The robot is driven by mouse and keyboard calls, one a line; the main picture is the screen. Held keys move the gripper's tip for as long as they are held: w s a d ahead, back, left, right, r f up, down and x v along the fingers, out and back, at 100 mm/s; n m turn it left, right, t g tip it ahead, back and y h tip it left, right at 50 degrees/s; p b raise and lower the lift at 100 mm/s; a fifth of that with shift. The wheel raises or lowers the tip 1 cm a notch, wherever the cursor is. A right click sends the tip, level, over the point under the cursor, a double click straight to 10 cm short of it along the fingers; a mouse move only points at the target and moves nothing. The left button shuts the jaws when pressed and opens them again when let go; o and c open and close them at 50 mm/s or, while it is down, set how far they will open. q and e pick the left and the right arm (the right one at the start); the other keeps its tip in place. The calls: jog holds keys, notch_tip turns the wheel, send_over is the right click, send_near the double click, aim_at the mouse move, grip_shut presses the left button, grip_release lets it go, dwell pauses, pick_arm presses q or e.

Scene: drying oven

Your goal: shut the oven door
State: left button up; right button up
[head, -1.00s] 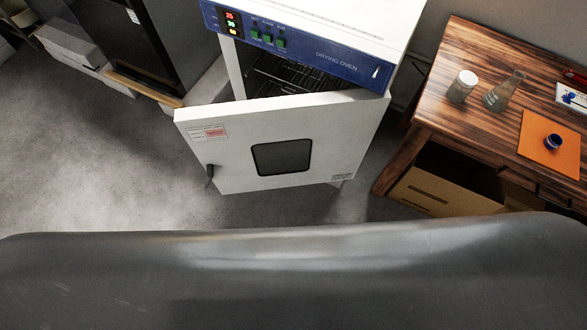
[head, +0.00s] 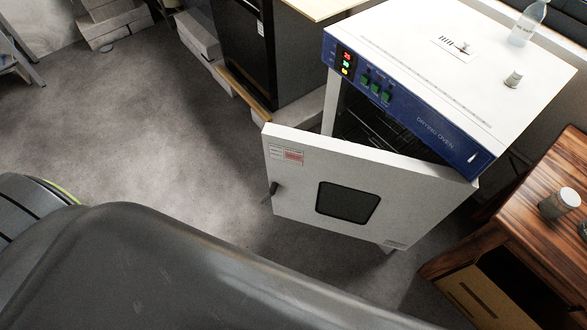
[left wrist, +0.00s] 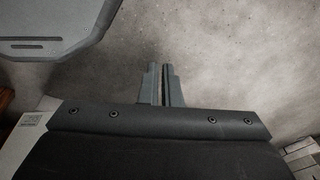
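The drying oven (head: 440,80) is a white box with a blue control panel at the upper right of the head view. Its white door (head: 300,190) stands partly open, with a gap showing the dark inside and racks along its top. The door has a dark window (head: 347,202) and a black handle (head: 269,192) on its left edge. In the left wrist view my left gripper (left wrist: 160,84) has its fingers together with nothing between them, over bare floor. A pale panel with a printed label (left wrist: 32,120) shows at that view's left edge. My right gripper is in neither view.
A wooden table (head: 540,215) with a jar (head: 559,203) stands right of the oven. A dark cabinet (head: 262,55) stands behind left. The floor (head: 150,140) left of the door is clear.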

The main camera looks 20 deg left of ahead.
pick_arm(q)
jog(key=w+m+t+b, duration=0.1)
jog(key=w+b, duration=0.1)
jog(key=w, duration=0.2)
jog(key=w+f+m+t+b, duration=0.1)
jog(key=w+b, duration=0.1)
jog(key=w, duration=0.2)
jog(key=w+m+t+b, duration=0.1)
jog(key=w+t+b, duration=0.1)
jog(key=w, duration=0.2)
jog(key=shift+w+d+f+m, duration=0.1)
jog(key=shift+f+m, duration=0.2)
jog(key=shift+m, duration=0.1)
grip_shut()
jog(key=m+t+b, duration=1.2)
jog(key=m+b, duration=0.1)
jog(key=b, duration=0.4)
send_near(275, 151)
jog(key=w, duration=0.5)
jog(key=shift+w+a+f, duration=0.25)
jog(key=shift+f, duration=0.05)
jog(key=shift+w, duration=0.65)
jog(key=shift+w, duration=0.1)
